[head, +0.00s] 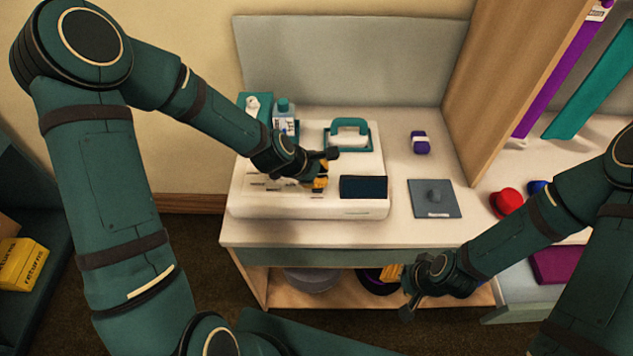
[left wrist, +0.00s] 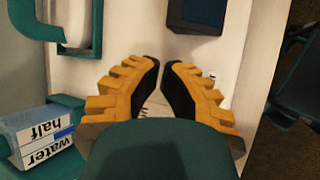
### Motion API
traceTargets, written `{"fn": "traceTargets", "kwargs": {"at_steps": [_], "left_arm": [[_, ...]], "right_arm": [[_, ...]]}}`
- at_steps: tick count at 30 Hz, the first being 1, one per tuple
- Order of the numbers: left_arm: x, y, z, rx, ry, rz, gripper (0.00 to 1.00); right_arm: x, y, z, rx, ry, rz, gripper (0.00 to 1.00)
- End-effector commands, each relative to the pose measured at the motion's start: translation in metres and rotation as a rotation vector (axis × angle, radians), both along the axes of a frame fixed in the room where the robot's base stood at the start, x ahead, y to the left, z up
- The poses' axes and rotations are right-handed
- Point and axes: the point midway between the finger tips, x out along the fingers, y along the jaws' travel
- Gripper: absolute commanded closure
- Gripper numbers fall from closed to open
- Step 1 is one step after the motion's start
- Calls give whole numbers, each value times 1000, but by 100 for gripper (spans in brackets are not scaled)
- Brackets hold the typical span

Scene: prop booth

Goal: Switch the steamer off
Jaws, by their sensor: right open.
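The steamer (head: 270,205) is a wide white machine on the table, with a teal handle (head: 350,126) at its back and a dark panel (head: 348,187) at its front right. My left gripper (head: 321,176) is low over its top, left of the panel. In the left wrist view its yellow fingers (left wrist: 161,72) point down at the white top (left wrist: 120,55), tips close together with a narrow gap and nothing visible held. Printed marks show between them; no switch can be made out. My right gripper (head: 403,291) is open and empty before the table's front edge.
A wooden panel (head: 515,75) rises at right, beside a red item (head: 506,202).

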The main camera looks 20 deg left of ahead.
Motion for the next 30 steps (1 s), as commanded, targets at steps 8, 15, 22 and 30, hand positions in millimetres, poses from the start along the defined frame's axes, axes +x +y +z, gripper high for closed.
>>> {"fn": "traceTargets", "kwargs": {"at_steps": [8, 15, 22, 30], "left_arm": [[0, 0, 5, 0, 0, 1, 100], [0, 0, 27, -1, 0, 0, 100], [0, 0, 48, 0, -1, 0, 100], [0, 0, 61, 0, 0, 1, 100]], "right_arm": [[0, 0, 4, 0, 0, 0, 53], [0, 0, 19, 0, 0, 0, 53], [0, 0, 33, 0, 0, 0, 53], [0, 0, 41, 0, 0, 0, 53]]}}
